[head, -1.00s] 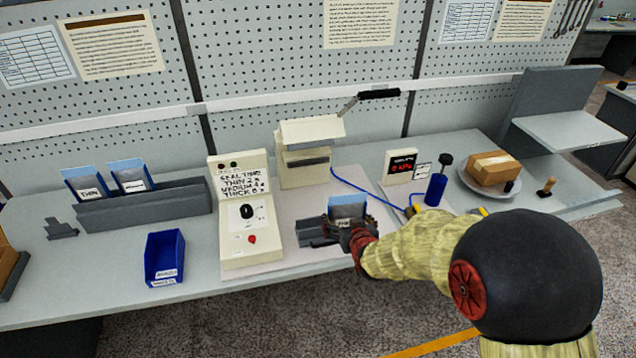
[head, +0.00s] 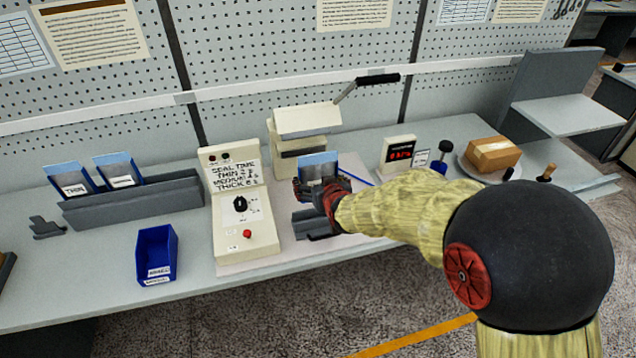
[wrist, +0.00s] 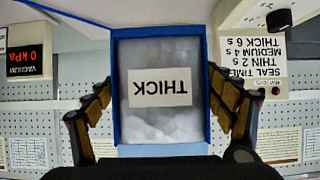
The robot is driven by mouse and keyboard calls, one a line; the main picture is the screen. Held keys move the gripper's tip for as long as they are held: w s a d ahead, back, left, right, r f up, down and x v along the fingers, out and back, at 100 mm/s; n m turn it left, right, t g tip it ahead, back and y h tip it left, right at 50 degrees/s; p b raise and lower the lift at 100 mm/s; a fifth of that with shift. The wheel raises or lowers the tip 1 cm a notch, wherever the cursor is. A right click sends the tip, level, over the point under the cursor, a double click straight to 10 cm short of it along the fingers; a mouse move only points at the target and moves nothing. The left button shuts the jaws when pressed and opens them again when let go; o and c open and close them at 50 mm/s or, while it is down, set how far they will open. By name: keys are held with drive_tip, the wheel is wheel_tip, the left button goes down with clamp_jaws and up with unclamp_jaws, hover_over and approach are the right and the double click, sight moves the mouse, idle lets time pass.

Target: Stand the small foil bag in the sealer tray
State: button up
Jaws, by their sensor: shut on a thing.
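My gripper (head: 322,190) is shut on a blue-edged foil bag (head: 318,168). In the wrist view the bag (wrist: 165,125) is upright between the two fingers, with a white label reading THICK upside down in that picture. The dark grey sealer tray (head: 318,226) is on the bench below and in front of the held bag. The bag appears raised clear of it, in front of the cream sealer (head: 300,122) with its black-handled lever. My gripper hides the bag's lower part in the head view.
A cream control box (head: 245,225) stands left of the tray. Further left are a blue bin (head: 157,255) and a grey rack (head: 135,205) with two other bags. A gauge (head: 398,152), a blue-based tool (head: 440,160) and a plate with a carton (head: 493,154) stand right.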

drive_tip(key=shift+f+b, duration=2.25)
drive_tip(key=shift+f, duration=0.7)
drive_tip(key=shift+f+b, duration=2.75)
drive_tip(key=shift+b, duration=0.1)
drive_tip(key=o, duration=1.1)
drive_tip(key=shift+o, duration=0.2)
drive_tip(key=shift+s, duration=0.1)
drive_tip(key=v, duration=1.2)
